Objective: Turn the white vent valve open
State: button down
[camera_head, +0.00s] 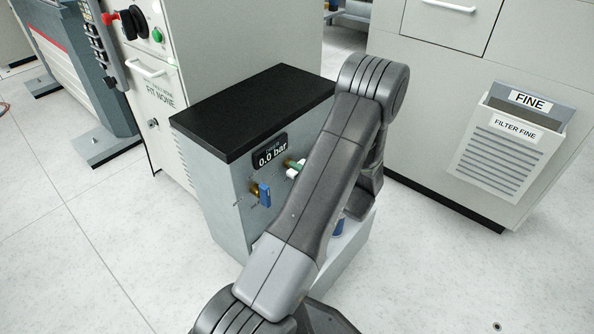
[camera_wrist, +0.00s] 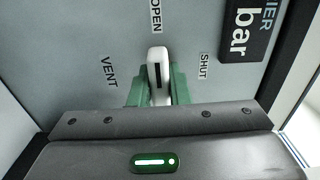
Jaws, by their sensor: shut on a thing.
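The white vent valve handle (camera_wrist: 158,68) shows in the wrist view as an upright white lever with a dark slot. Its tip points up toward the OPEN label (camera_wrist: 156,15). The SHUT label (camera_wrist: 203,66) is to its right and the VENT label (camera_wrist: 108,72) to its left. My gripper (camera_wrist: 159,88) is shut on the handle, with a green finger on each side. In the head view, a small part of the white handle (camera_head: 292,173) shows beside a green finger of my gripper (camera_head: 297,163); my arm hides most of the rest.
The valve is on a grey cabinet (camera_head: 212,190) with a black top. A display (camera_head: 271,151) reads 0.0 bar. A blue valve handle (camera_head: 265,195) is at lower left of the white one. A filter holder (camera_head: 505,150) hangs on the right cabinet. The left floor is clear.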

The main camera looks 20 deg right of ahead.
jog(key=c, duration=1.4)
grip_release()
jog(key=shift+o, duration=0.2)
jog(key=shift+s+d, duration=0.1)
jog(key=p+v, duration=0.3)
jog(key=v, duration=1)
jog(key=shift+s+d+p, duration=0.15)
jog(key=shift+s+p, duration=0.1)
jog(key=shift+p, duration=0.05)
jog(key=b+x, duration=0.3)
jog(key=x, duration=1.1)
jog(key=shift+b, duration=0.35)
jog(key=shift+s, duration=0.1)
